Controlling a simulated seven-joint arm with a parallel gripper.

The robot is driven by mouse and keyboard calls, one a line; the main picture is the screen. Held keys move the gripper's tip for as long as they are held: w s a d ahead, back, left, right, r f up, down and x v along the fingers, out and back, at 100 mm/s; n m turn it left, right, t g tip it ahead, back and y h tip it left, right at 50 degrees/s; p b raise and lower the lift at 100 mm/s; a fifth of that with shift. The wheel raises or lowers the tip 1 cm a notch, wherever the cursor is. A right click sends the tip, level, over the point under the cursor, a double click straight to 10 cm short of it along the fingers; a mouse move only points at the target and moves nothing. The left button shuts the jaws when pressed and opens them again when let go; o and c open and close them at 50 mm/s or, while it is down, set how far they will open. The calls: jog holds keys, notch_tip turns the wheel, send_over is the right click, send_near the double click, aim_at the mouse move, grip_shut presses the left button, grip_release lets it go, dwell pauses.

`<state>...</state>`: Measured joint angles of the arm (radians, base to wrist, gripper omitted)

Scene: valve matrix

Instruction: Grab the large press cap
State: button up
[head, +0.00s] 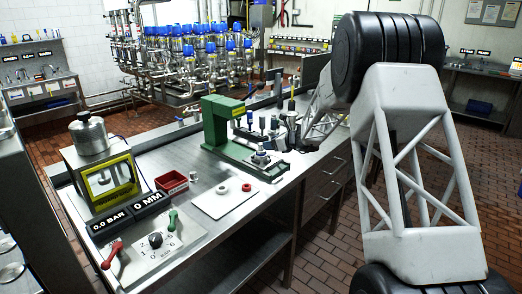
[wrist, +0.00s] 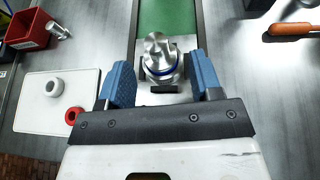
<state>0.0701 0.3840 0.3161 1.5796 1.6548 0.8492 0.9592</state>
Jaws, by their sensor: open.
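My gripper (wrist: 161,80) is open, its two blue fingers apart and nothing held. In the wrist view a metal cylindrical part with a blue band (wrist: 160,58) stands between and just beyond the fingertips, on the plate of the green press (head: 225,125). The white mat (head: 212,208) bears a white ring-shaped cap (head: 222,189) and a red one (head: 247,187). In the wrist view the white cap (wrist: 54,88) and red cap (wrist: 73,115) lie left of my gripper. The white one looks slightly larger; I cannot tell which is called the large press cap.
A red bin (head: 173,182) stands left of the mat, and a display box (head: 105,172) beyond it. In the wrist view an orange-handled tool (wrist: 292,29) lies at right. Several tools and parts stand behind the press.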

aim_at(258, 149)
jog(key=shift+x, duration=1.25)
jog(key=shift+x, duration=2.6)
jog(key=shift+s+a, duration=0.15)
jog(key=shift+s, duration=0.05)
jog(key=shift+c, duration=0.2)
jog(key=shift+f, duration=0.15)
grip_shut()
notch_tip(258, 149, up, 4)
jog(key=shift+f, duration=0.15)
jog(key=s+d+r, duration=0.1)
jog(key=s+d, duration=0.1)
jog(key=s, duration=1.4)
jog(key=shift+r, duration=0.25)
